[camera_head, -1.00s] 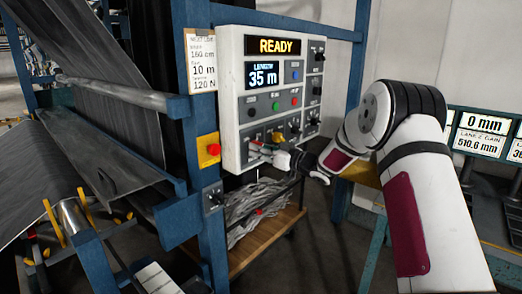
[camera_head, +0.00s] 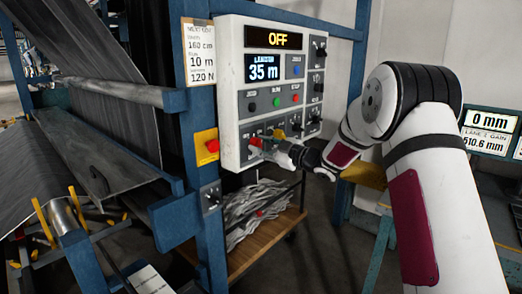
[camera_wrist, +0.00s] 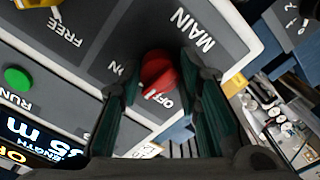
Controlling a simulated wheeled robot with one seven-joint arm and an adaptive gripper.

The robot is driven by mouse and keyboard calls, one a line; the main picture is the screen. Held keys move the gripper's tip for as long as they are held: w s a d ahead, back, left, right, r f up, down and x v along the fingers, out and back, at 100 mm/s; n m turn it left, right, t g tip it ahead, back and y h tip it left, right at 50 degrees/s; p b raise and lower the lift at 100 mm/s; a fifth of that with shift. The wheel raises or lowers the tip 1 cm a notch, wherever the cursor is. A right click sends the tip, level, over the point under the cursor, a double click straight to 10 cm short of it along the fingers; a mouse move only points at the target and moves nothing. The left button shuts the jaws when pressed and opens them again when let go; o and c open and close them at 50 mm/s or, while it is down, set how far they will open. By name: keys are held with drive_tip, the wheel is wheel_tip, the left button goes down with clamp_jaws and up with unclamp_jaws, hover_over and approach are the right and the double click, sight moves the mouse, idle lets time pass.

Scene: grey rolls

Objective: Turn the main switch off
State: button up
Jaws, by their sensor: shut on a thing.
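The white control panel (camera_head: 232,110) is fixed to a blue post in the head view. Its top display (camera_head: 275,40) reads "OFF". The main switch is a red knob (camera_wrist: 157,72) under the label "MAIN" in the wrist view, with its pointed end toward the "OFF" mark (camera_wrist: 166,101). A bit of red at the panel's lower left (camera_head: 256,142) is the same knob. My gripper (camera_wrist: 158,82) is at the panel's lower left, its two green-padded fingers shut on the red knob from both sides.
A red button on a yellow box (camera_head: 208,147) sits on the post left of the panel. The panel carries other knobs and a green button (camera_wrist: 17,78). A cart with grey strands (camera_head: 255,205) stands below. A table with displays (camera_head: 490,122) is at the right.

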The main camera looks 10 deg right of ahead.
drive_tip(key=n+b, duration=0.4)
drive_tip(key=n, duration=0.1)
drive_tip(key=shift+w+f+n, duration=0.1)
drive_tip(key=shift+f+n, duration=0.05)
drive_tip(key=shift+n, duration=0.15)
drive_tip(key=n+b, duration=0.4)
drive_tip(key=b, duration=0.1)
drive_tip(key=shift+n, duration=0.3)
drive_tip(key=o, duration=1.1)
drive_tip(key=shift+o, duration=0.2)
drive_tip(key=shift+r, duration=0.2)
drive_tip(key=shift+s+d, duration=0.1)
drive_tip(key=shift+s, duration=0.1)
drive_tip(key=v, duration=1.1)
drive_tip(key=shift+s+d, duration=0.2)
drive_tip(key=shift+s, duration=0.1)
drive_tip(key=shift+r, duration=0.1)
